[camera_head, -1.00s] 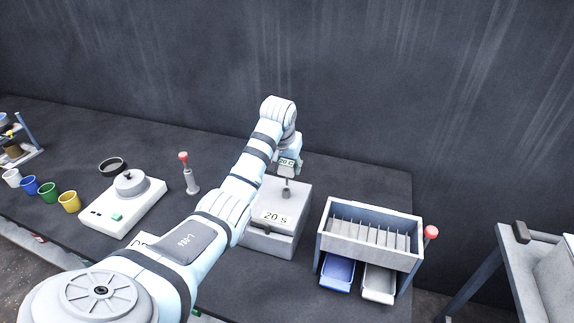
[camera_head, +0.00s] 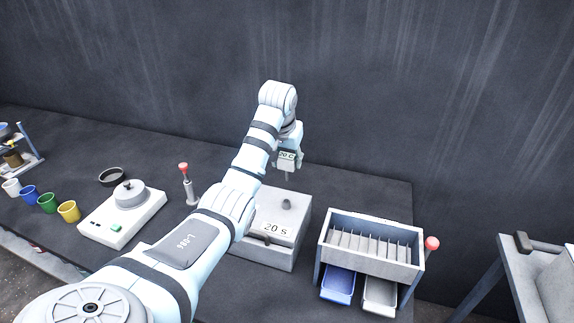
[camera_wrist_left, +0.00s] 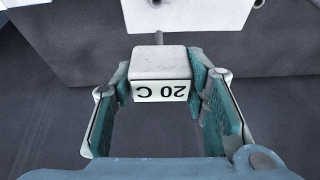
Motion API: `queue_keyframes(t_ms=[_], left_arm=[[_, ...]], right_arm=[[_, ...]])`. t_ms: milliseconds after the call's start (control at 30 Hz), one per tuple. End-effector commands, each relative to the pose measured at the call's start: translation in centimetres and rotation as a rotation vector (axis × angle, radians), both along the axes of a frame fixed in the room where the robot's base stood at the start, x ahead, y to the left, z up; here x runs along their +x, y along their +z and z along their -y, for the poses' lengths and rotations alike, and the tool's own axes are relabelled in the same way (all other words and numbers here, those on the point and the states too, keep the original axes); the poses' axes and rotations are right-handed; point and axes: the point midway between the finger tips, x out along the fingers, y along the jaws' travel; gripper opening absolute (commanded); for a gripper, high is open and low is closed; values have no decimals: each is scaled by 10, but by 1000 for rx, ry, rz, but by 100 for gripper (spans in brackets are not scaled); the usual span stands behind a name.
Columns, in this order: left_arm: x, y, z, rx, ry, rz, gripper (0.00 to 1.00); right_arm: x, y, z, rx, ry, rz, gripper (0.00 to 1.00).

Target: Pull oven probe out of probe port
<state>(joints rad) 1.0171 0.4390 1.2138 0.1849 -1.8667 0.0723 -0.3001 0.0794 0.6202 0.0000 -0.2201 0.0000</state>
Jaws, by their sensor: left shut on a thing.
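The oven (camera_head: 268,250) is a light grey box labelled "20 S", with a small round probe port (camera_head: 287,203) on its top. My left gripper (camera_head: 288,166) is shut on the oven probe (camera_head: 286,155), a pale block labelled "20 C" with a thin stem pointing down. The stem tip is above the port and apart from it. In the left wrist view, the probe (camera_wrist_left: 160,66) sits between both teal finger pads of the left gripper (camera_wrist_left: 163,84), its stem pointing up in the picture toward the oven. My right gripper is not in view.
Right of the oven stands a slotted grey frame (camera_head: 370,262) with a blue tray (camera_head: 338,285) and a white tray (camera_head: 380,295) below. Left are a red-topped post (camera_head: 187,183), a hotplate-like device (camera_head: 122,214) and coloured cups (camera_head: 68,211). A dark wall rises behind.

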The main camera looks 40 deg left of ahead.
Motion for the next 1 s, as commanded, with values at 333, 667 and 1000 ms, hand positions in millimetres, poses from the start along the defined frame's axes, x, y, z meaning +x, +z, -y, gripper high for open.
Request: queue_keyframes(t_ms=[333, 667, 1000], left_arm=[[0, 5, 0, 0, -1, 0, 10], [0, 30, 0, 0, -1, -1, 10], [0, 39, 0, 0, 0, 1, 10]], right_arm=[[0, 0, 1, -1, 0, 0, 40], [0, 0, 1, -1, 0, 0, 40], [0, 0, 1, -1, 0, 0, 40]])
